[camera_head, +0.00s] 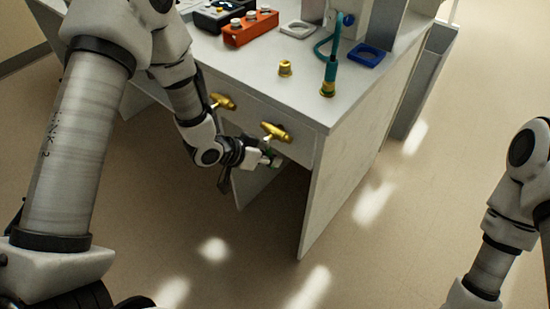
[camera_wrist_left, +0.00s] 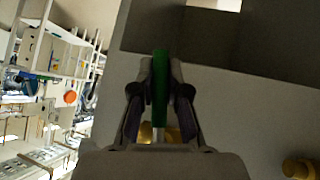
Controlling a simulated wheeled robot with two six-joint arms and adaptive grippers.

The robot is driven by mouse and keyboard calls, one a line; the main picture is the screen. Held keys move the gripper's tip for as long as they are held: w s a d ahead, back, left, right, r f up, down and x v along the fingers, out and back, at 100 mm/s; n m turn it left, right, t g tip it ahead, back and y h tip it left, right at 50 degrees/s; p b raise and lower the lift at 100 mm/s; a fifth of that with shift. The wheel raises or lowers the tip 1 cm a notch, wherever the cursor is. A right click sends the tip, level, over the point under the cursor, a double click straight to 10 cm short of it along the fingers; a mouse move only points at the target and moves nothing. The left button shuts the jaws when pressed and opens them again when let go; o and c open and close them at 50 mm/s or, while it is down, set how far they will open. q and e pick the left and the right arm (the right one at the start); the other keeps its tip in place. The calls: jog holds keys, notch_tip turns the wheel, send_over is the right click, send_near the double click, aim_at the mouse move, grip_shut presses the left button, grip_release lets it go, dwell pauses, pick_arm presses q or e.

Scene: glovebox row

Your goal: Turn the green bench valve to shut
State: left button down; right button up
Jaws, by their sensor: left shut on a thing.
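The green valve handle (camera_wrist_left: 160,85) stands upright between the fingers of my left gripper (camera_wrist_left: 160,95) in the left wrist view. The fingers are shut on it from both sides. Brass (camera_wrist_left: 148,132) shows behind the fingers, low down. In the head view my left gripper (camera_head: 266,158) is at the front of the bench, below a brass fitting (camera_head: 275,131); only a little green shows there and the handle is mostly hidden. My right arm is at the right edge of the head view; its gripper is out of the picture.
The white bench (camera_head: 313,180) has an open space under its front. A second brass fitting (camera_head: 223,101) is on its front. On top are an orange button box (camera_head: 250,27), a brass piece (camera_head: 285,68), a green hose connector (camera_head: 329,75) and a blue square ring (camera_head: 366,55).

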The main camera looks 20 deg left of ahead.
pick_arm(q)
jog(key=shift+w+a+f+m+t+y, duration=0.1)
jog(key=shift+a+m+t+y, duration=0.1)
jog(key=shift+a+y, duration=0.15)
jog(key=shift+w+a+m+t+y, duration=0.1)
jog(key=shift+a+m+y, duration=0.1)
jog(key=shift+y, duration=0.25)
jog(key=c, duration=1.2)
grip_release()
jog(key=shift+a, duration=0.1)
jog(key=shift+o, duration=0.2)
jog(key=v, duration=1.2)
